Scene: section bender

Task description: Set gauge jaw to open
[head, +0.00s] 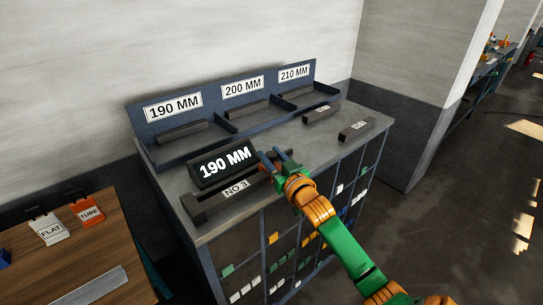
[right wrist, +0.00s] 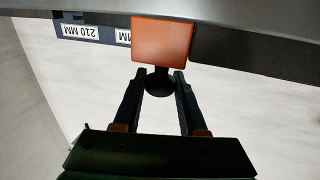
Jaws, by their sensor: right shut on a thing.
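The gauge (head: 195,207) is a long dark bar on the grey cabinet top, with a "NO 3" label and a black display (head: 222,166) reading "190 MM" behind it. In the right wrist view its orange jaw block (right wrist: 162,38) has a short stem and a round dark knob (right wrist: 160,84). My right gripper (head: 271,159) is at the right part of the gauge, its fingers hiding most of the jaw in the head view. In the right wrist view the gripper (right wrist: 160,80) is shut on the knob, one finger on each side. My left gripper is not in view.
A rack (head: 215,127) behind has three bays labelled 190, 200 and 210 MM, each with a dark bar. A wooden table (head: 85,250) with FLAT and TUBE tags stands at left.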

